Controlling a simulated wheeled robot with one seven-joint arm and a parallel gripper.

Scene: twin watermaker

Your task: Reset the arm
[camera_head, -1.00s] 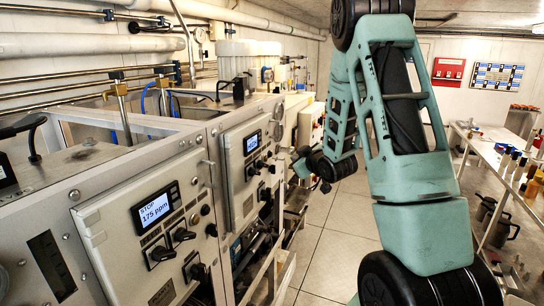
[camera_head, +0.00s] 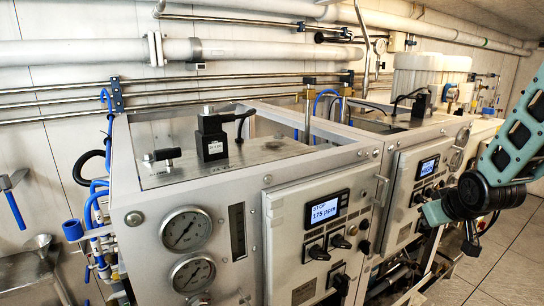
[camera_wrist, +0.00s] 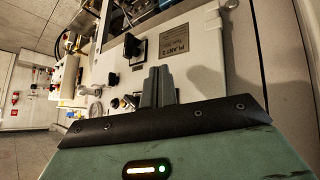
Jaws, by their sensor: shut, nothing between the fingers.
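My arm (camera_head: 508,140), teal with black joints, enters the head view at the right edge, in front of the second panel of the watermaker. My gripper (camera_wrist: 158,85) shows in the wrist view as two grey fingers side by side, shut and empty. Behind them is a white panel with dark knobs and a plate reading PLANT 2 (camera_wrist: 182,40). I cannot tell from the wrist view whether the fingers touch the panel. The fingertips are not clear in the head view.
The watermaker cabinet has a near panel (camera_head: 283,225) with a display reading STOP 175 ppm (camera_head: 326,208), two pressure gauges (camera_head: 187,229) and a black valve (camera_head: 212,138) on top. A blue-handled tool (camera_head: 14,200) hangs on the left wall. Clear floor (camera_head: 505,245) lies at right.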

